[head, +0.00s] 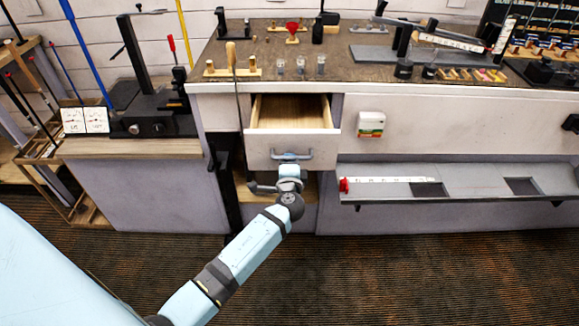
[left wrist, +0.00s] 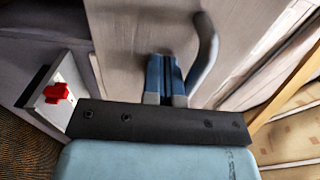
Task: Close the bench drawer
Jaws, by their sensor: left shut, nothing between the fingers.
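The bench drawer (head: 290,114) is pulled open in the head view, with its bare wooden inside showing. Its pale grey front (head: 262,153) carries a grey bar handle (head: 303,155). My left gripper (head: 290,166) is at the drawer front, by the handle. In the left wrist view its blue fingers (left wrist: 166,78) are shut and empty. They point at the drawer front (left wrist: 130,40), beside the curved handle (left wrist: 207,50), which lies just to their right. I cannot tell whether the fingertips touch the front. My right gripper is not in view.
The benchtop (head: 360,72) above holds stands, small wooden racks and tools. A grey tray shelf (head: 470,184) with a red-ended ruler (head: 388,181) juts out to the right of the drawer. The floor before the bench is clear.

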